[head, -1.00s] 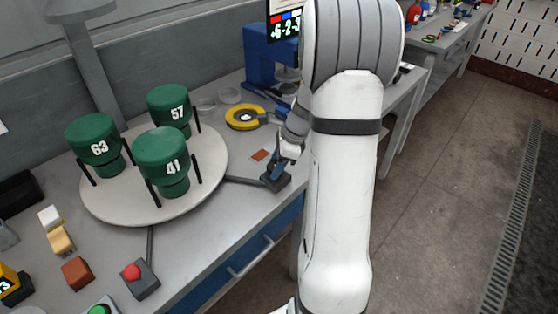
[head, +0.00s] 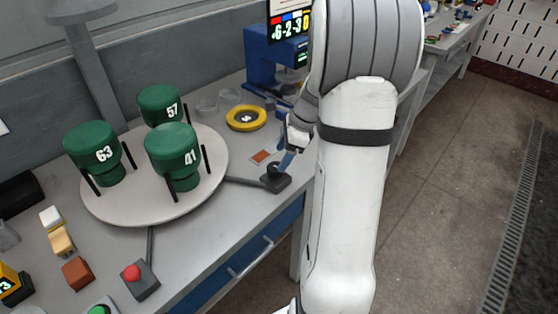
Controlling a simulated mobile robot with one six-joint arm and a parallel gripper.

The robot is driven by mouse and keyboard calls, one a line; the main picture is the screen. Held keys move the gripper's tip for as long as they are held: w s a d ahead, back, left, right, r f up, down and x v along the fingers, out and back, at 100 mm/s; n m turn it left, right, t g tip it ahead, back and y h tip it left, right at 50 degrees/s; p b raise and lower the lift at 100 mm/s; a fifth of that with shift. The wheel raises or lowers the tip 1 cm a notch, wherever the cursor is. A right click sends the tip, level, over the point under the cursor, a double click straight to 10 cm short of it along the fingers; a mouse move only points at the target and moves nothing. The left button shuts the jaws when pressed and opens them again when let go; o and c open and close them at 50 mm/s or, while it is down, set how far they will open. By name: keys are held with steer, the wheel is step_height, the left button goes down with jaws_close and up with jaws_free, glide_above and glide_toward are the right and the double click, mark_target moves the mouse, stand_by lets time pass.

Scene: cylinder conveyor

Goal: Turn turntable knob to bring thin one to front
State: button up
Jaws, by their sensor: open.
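The round white turntable (head: 140,205) stands on the bench at the left and carries three dark green capped cylinders between black posts. Cylinder 63 (head: 85,140) is at the left, cylinder 57 (head: 158,98) at the back, and cylinder 41 (head: 168,143) at the front right. Each has a wide cap over a narrower lower part; I cannot tell which is the thin one. The dark turntable knob (head: 275,170) sits on a small box joined to the turntable by a bar. My gripper (head: 287,160) is open just above and right of the knob, seemingly apart from it; my arm hides part of it.
A blue machine with a display (head: 290,25) stands at the back. A red button box (head: 140,279) and small blocks (head: 77,272) are at the front left. The bench edge is close to the knob.

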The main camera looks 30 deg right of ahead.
steer(key=shift+v, duration=1.75)
